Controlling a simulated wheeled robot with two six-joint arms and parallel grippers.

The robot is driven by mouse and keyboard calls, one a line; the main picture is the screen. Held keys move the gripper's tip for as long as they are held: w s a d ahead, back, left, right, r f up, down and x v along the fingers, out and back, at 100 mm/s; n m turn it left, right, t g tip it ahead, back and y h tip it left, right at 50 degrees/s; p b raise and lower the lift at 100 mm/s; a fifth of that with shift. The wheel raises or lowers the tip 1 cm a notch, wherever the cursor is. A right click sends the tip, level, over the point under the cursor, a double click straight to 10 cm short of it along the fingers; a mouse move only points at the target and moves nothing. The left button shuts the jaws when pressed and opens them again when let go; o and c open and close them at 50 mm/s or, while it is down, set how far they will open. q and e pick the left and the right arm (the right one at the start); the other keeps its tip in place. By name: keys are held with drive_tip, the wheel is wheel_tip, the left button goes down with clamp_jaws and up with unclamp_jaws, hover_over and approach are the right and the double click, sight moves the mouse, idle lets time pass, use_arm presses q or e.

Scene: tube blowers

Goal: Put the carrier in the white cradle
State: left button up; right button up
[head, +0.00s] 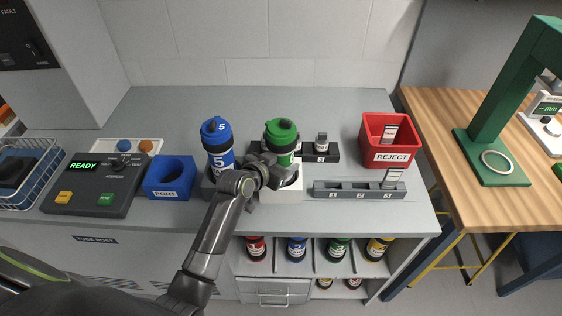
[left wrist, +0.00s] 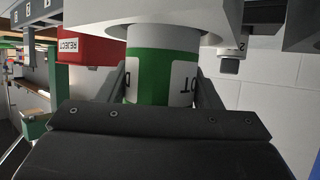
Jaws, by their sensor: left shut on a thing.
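A green carrier (head: 281,136) with a dark cap stands upright at the middle of the bench. My left gripper (head: 281,176) is shut on it from the front, with a finger on each side of its body. The white cradle (head: 283,196) is directly below the carrier, partly hidden by the gripper. In the left wrist view, which is upside down, the green carrier (left wrist: 163,78) with a white label is between the fingers, and its lower end meets the white cradle (left wrist: 205,20). I cannot tell how deep it sits. My right gripper is not in view.
A blue carrier marked 5 (head: 217,148) stands close left of the gripper. A blue PORT block (head: 170,180) and a control panel reading READY (head: 95,184) are further left. A numbered grey rack (head: 350,190) and the red REJECT bin (head: 392,158) are at right.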

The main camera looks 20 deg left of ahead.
use_arm(q)
drive_tip(key=shift+f, duration=0.15)
drive_tip(key=o, duration=1.1)
drive_tip(key=b+v, duration=0.1)
drive_tip(key=v, duration=1.1)
